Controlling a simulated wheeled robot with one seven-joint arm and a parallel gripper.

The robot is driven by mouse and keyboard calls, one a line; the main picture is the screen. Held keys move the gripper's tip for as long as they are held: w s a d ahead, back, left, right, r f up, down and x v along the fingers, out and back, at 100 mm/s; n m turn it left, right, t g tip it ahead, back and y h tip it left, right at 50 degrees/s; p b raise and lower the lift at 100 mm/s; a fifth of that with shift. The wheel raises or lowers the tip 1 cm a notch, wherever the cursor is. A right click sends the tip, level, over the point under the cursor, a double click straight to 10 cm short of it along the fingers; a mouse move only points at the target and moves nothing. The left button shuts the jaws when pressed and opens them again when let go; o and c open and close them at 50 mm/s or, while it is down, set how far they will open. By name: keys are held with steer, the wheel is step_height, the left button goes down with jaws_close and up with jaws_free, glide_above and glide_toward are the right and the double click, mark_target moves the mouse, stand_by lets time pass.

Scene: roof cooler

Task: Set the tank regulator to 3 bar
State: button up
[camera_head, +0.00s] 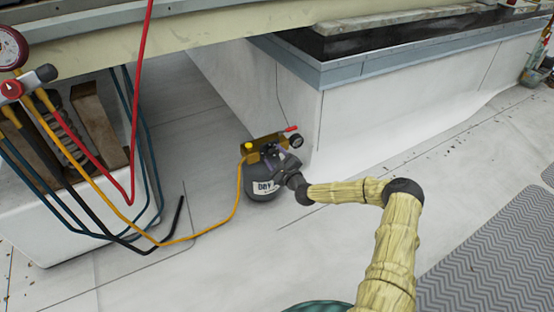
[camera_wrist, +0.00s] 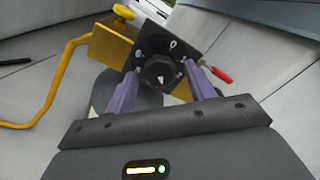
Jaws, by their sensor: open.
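The tank (camera_head: 262,190) is a small dark cylinder with a white label, standing on the pale floor. In the wrist view, the black regulator dial (camera_wrist: 160,70) has a small white pointer mark and sits on a dark plate with white markings, mostly too small to read. My gripper (camera_wrist: 164,74) is open, with one purple finger on each side of the dial. I cannot tell whether the fingers touch it. In the head view my gripper (camera_head: 274,155) is at the regulator's front.
A yellow hose (camera_head: 215,236) runs from the regulator along the floor to a gauge manifold (camera_head: 20,85) at left. Red, blue and black hoses hang there beside a white bin (camera_head: 55,230). A raised white ledge (camera_head: 390,95) stands behind the tank. A grey ribbed mat (camera_head: 500,250) lies at right.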

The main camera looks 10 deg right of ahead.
steer(key=p+v, duration=0.7)
steer(key=v, duration=1)
steer(key=shift+s, duration=0.15)
